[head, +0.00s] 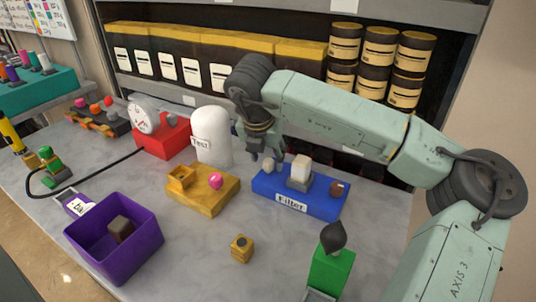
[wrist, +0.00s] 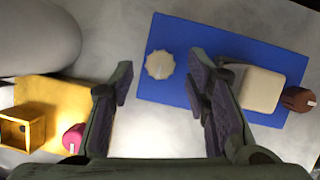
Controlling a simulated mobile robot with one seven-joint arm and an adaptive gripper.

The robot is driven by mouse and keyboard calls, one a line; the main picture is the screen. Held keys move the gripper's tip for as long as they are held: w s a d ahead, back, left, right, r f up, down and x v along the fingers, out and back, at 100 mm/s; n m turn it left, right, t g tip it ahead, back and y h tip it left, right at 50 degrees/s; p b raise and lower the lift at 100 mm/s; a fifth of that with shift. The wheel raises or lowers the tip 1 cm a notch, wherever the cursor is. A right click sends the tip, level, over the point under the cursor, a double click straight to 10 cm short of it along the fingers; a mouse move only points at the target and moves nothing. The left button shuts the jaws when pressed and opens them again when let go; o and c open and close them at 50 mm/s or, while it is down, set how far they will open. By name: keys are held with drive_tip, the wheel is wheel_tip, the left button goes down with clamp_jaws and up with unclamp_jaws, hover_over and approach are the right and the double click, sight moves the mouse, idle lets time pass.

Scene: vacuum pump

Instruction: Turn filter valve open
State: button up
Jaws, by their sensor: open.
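The blue filter base (head: 265,186), labelled "Filter", lies on the grey table. A small cream scalloped knob (head: 268,165) is at its left end, a pale block (head: 300,168) in its middle and a brown knob (head: 337,188) at its right. My gripper (head: 264,153) is at the base's left end, close to the cream knob. In the wrist view, my open gripper (wrist: 160,72) has a finger on each side of the cream knob (wrist: 160,64), without visible contact. The right finger partly hides the blue base (wrist: 180,35) and is close to the pale block (wrist: 262,89).
A white "Test" chamber (head: 211,136) and a yellow base (head: 205,196) with a pink knob (head: 215,181) stand to the left. A purple bin (head: 137,246), a small yellow cube (head: 242,248) and a green block (head: 330,271) are in front. Shelves with canisters (head: 381,48) stand behind.

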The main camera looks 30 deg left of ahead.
drive_tip(key=shift+x, duration=1.05)
clamp_jaws()
